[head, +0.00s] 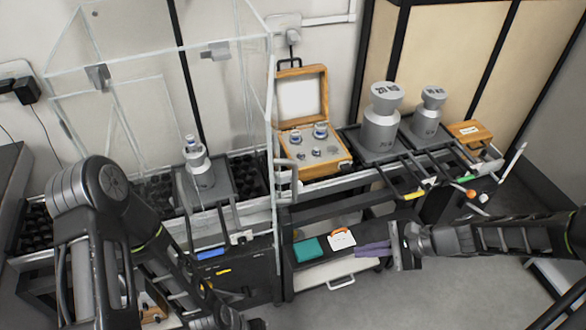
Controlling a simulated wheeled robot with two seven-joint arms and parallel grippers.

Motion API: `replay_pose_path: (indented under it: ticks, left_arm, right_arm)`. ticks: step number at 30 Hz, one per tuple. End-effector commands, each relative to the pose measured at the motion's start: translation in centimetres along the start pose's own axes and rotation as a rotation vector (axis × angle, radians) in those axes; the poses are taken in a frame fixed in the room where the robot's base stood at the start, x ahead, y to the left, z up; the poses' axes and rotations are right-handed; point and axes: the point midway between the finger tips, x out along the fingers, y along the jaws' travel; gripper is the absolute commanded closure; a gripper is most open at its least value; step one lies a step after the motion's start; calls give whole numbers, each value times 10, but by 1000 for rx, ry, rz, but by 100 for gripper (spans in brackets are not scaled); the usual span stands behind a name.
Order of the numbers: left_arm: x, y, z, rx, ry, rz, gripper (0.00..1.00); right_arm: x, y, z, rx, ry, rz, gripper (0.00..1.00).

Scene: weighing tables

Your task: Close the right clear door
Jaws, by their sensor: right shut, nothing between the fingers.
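A clear-walled weighing enclosure (150,69) stands at the left, around a balance with a stacked metal weight (198,165) on its dark pan. Its right clear door (272,120) shows as a narrow, nearly edge-on pane with a grey handle (286,165). I cannot tell how far open it is. My right gripper (397,246) is shut and empty, well to the right of and below that handle, apart from the door. My left arm crosses in front of the enclosure's left part; its fingers are not in view.
An open wooden box (303,88) of small weights stands right of the enclosure. Two large metal weights (380,125) (428,112) and a small wooden box (470,132) are farther right. A lower shelf holds a teal item (307,249) and a white-and-orange tag (341,239). Grey floor is clear below my right gripper.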

Motion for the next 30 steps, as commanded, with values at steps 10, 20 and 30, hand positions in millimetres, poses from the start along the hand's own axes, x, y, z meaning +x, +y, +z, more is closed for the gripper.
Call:
replay_pose_path:
  ticks: [10, 20, 30]
  left_arm:
    - [-12, 4, 1, -7, -3, -3, 53]
    - [-12, 4, 1, -8, -3, -2, 53]
    - [-7, 2, 0, -6, -2, -1, 53]
  right_arm:
    - [-110, -70, 169, 338, -676, 53, 100]
    - [-118, -64, 181, 392, -734, 108, 100]
    - [-110, -63, 186, 389, -732, 113, 100]
